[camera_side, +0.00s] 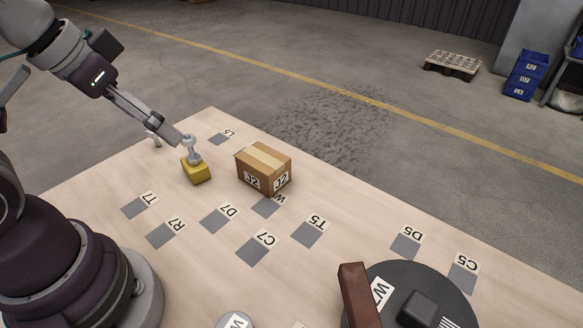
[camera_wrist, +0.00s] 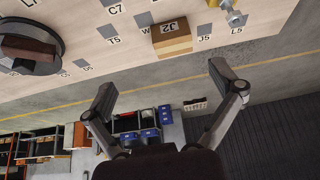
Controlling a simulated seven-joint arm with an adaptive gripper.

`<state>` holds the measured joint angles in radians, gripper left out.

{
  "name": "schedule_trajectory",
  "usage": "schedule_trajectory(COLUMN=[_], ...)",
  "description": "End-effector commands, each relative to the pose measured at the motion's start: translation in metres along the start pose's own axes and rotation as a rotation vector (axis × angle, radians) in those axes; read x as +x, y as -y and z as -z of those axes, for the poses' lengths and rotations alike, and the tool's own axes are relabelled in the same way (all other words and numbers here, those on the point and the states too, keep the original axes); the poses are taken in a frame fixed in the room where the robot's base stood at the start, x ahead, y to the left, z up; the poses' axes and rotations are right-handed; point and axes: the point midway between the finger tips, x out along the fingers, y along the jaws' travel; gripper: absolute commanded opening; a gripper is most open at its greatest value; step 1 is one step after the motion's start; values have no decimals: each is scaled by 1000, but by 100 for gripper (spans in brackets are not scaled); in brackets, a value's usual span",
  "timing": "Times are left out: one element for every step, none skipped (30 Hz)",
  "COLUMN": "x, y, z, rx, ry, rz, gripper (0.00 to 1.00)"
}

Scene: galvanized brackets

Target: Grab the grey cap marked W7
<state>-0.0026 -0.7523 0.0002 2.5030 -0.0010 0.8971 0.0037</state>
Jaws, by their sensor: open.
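At the bottom edge of the side view, a light grey round piece (camera_side: 235,321) is cut off by the frame; its white label starts with W, and the rest is hidden. A large dark grey disc (camera_side: 455,297) at the lower right has a white label with W and a second character that I cannot read surely. Which one is the W7 cap I cannot tell. The wrist view shows a dark disc (camera_wrist: 53,62) at the upper left. My gripper (camera_wrist: 163,86) is open and empty, tilted over the table's far side, away from both round pieces. In the side view my gripper (camera_side: 168,134) is near a yellow block.
The yellow block (camera_side: 196,172) with a metal fitting stands near my gripper. A cardboard box (camera_side: 263,167) marked J2 stands beside it. A reddish-brown block (camera_side: 358,295) is at the dark disc. Flat grey squares with labels, such as C7 (camera_side: 253,252), lie across the table.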

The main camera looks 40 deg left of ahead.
Motion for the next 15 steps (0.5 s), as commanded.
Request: schedule_trajectory(x=[0,0,0,0,0,0,0,0,0,0,0,2,4,8,14], y=[0,0,0,0,0,0,0,0,0,0,-1,-5,-9,-17,-30], z=[0,0,0,0,0,0,0,0,0,0,0,0,1,0,0], rx=[0,0,0,0,0,0,0,0,0,0,5,29,64,115,209], ry=[0,1,1,1,1,1,1,1,1,2,5,17,35,61,106], rz=[-1,-1,-1,-1,-1,-1,-1,-1,-1,-2,-4,-12,-25,-43,-75], gripper=[87,83,81,81,81,81,81,81,81,81,81,81,81,81,81])
